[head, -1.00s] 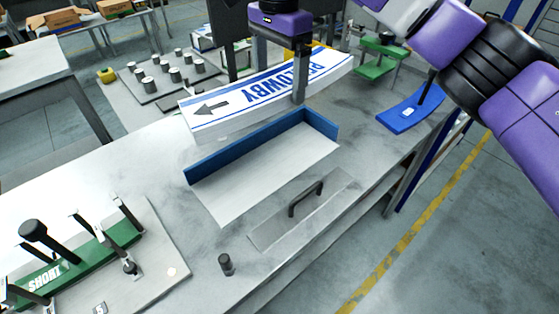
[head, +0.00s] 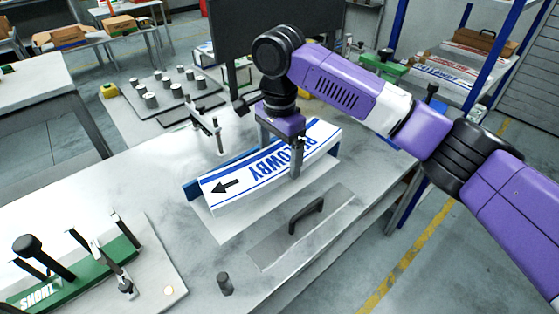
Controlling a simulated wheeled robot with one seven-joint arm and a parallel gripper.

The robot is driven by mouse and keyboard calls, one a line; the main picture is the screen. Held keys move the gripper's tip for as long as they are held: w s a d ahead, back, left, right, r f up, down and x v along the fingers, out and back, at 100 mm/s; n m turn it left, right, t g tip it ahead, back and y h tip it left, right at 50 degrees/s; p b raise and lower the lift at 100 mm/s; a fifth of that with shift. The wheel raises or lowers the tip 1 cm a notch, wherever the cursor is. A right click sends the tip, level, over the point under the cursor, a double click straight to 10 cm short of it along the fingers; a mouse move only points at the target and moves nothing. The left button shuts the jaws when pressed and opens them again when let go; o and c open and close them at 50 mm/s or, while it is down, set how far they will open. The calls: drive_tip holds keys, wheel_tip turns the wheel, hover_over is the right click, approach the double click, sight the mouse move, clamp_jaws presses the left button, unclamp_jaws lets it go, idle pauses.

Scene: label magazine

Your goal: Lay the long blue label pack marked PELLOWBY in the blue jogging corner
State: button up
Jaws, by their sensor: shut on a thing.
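A metal plate with a black handle (head: 306,215) lies in front of the corner. A dark peg (head: 224,283) stands nearby. A green fixture marked SHORT (head: 85,272) is at lower left. A board with several metal posts (head: 165,90) lies behind. The left bench top is clear.

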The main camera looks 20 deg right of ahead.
sight(279, 157)
drive_tip(key=shift+f, duration=0.9)
drive_tip(key=shift+f+p, duration=0.35)
drive_tip(key=shift+f, duration=0.25)
drive_tip(key=o, duration=1.9)
drive_tip(key=shift+r+b, duration=0.45)
drive_tip(key=shift+r, duration=0.05)
wheel_tip(279, 157, up, 12)
drive_tip(key=shift+r, duration=0.1)
